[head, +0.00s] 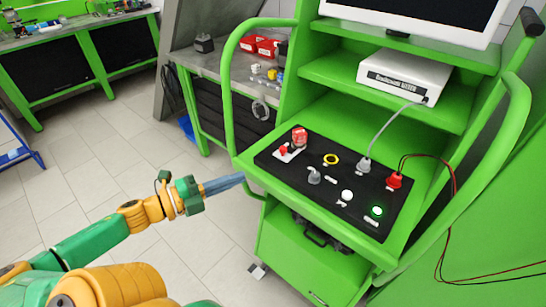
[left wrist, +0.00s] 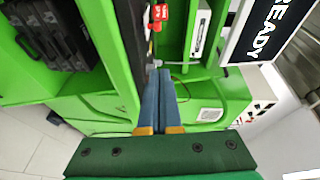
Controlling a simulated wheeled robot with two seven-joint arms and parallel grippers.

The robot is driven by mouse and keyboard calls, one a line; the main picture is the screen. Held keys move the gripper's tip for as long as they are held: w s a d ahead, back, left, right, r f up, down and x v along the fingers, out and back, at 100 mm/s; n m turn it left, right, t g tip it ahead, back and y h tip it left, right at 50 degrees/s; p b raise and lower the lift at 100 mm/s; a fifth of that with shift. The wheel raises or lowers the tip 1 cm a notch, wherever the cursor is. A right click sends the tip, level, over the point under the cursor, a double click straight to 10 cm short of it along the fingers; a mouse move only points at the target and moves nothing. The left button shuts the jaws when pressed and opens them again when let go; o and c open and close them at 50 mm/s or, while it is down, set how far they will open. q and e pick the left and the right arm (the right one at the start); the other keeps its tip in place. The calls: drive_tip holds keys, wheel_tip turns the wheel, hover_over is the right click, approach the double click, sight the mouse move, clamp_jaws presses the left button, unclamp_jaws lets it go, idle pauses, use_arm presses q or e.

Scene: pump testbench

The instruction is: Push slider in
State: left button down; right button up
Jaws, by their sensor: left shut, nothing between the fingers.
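The black control panel (head: 302,187) lies in the sloped top of the green testbench. On its left part are a red knob-like part (head: 299,136) and a small red and white part (head: 286,152). I cannot tell which part is the slider. My left gripper (head: 239,179) is shut and empty, with its blue-grey fingers pointing right at the testbench's left front edge, outside the panel. In the left wrist view the shut fingers (left wrist: 166,78) point at the green bench edge. A red part (left wrist: 158,12) shows at the top there. My right gripper is out of view.
A green tube handle (head: 228,88) rises at the panel's left and another (head: 518,130) at its right. A grey cable and red and black wires run from the panel. A white box (head: 406,76) sits on the shelf above. Open tiled floor lies left.

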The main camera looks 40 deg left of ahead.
sight(273, 168)
use_arm(q)
drive_tip(key=x, duration=0.4)
drive_tip(key=a+b+x, duration=0.1)
drive_tip(key=x, duration=0.2)
drive_tip(key=a+b+x, duration=0.1)
drive_tip(key=x, duration=0.3)
drive_tip(key=shift+x, duration=0.75)
drive_tip(key=shift+w+a, duration=0.35)
drive_tip(key=shift+w, duration=0.2)
